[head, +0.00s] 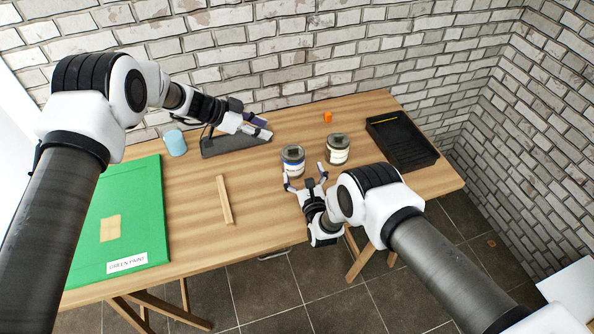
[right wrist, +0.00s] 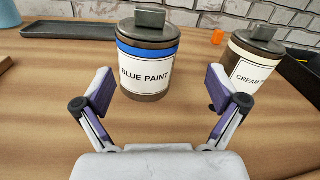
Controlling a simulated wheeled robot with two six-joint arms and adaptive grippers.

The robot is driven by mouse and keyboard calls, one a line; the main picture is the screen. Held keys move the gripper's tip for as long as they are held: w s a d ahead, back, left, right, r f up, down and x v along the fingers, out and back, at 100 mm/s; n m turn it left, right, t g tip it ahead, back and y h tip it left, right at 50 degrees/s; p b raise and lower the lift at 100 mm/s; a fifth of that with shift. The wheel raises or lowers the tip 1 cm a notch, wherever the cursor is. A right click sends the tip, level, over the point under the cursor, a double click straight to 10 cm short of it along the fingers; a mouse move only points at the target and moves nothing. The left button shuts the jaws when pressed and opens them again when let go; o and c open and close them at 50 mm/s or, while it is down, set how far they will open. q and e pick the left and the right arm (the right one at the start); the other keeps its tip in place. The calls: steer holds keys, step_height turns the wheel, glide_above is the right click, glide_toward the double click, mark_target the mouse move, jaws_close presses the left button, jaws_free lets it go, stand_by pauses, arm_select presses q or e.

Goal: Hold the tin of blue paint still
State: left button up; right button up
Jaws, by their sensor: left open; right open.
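The tin of blue paint (head: 293,160) stands upright on the wooden table, with a blue band and a white label reading BLUE PAINT. In the right wrist view the tin (right wrist: 148,66) is straight ahead, beyond the fingertips. My right gripper (head: 305,180) is open and empty, just in front of the tin, its fingers pointing at it; its spread fingers also show in the right wrist view (right wrist: 160,92). My left gripper (head: 262,127) is open and empty, above the dark grey tray at the back of the table, left of the tin.
A cream paint tin (head: 338,149) stands close right of the blue one. A black tray (head: 402,142) lies at the right, an orange block (head: 327,117) behind. A wooden stick (head: 225,200), a light-blue cup (head: 175,142), a grey tray (head: 228,146) and a green board (head: 135,215) lie left.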

mark_target(291, 153)
steer(key=shift+w+a+m, duration=0.2)
steer(key=shift+a+m, duration=0.25)
steer(key=shift+a, duration=0.05)
steer(key=shift+w+a+m, duration=0.15)
steer(key=shift+a+m, duration=0.3)
steer(key=shift+a, duration=0.05)
steer(key=shift+w, duration=0.35)
steer(key=x, duration=0.5)
steer(key=shift+f, duration=0.1)
steer(key=shift+x, duration=0.9)
